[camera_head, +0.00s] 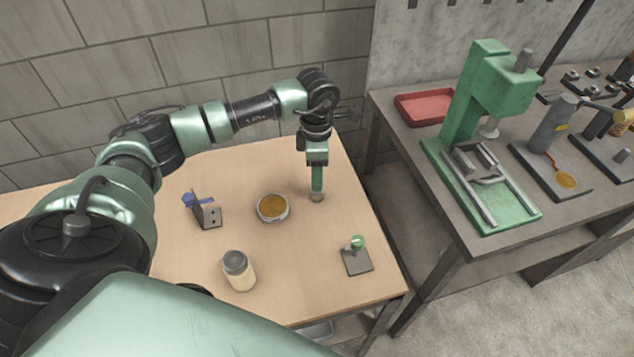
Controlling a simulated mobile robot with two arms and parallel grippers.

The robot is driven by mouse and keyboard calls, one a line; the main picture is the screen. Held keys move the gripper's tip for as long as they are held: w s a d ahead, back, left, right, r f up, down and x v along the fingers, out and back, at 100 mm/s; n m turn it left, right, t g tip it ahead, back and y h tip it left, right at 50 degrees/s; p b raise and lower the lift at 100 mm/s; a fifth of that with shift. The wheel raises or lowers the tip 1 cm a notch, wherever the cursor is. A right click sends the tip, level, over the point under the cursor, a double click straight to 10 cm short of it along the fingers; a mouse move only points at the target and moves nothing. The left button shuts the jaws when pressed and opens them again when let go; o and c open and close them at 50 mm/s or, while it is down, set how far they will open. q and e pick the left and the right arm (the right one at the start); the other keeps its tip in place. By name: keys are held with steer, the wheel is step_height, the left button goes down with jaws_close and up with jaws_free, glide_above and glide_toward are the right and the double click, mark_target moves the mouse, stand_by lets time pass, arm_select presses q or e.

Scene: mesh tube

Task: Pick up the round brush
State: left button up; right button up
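My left gripper (317,163) points straight down over the right part of the wooden table (290,300). Below it is a narrow upright green piece, with a small grey round end (317,197) at the tabletop. This may be the round brush, but it is too small to be sure. I cannot tell whether the fingers are closed on the green piece or where they end. My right gripper is not in view.
A round dish with amber contents (272,207) stands left of the gripper. A jar (239,271), a grey bracket with a blue part (207,213) and a green-knobbed grey block (356,258) share the table. A workbench with a green press (485,100) stands to the right.

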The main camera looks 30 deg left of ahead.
arm_select(q)
steer(key=shift+f, duration=0.65)
jaws_close()
steer(key=shift+r, duration=0.1)
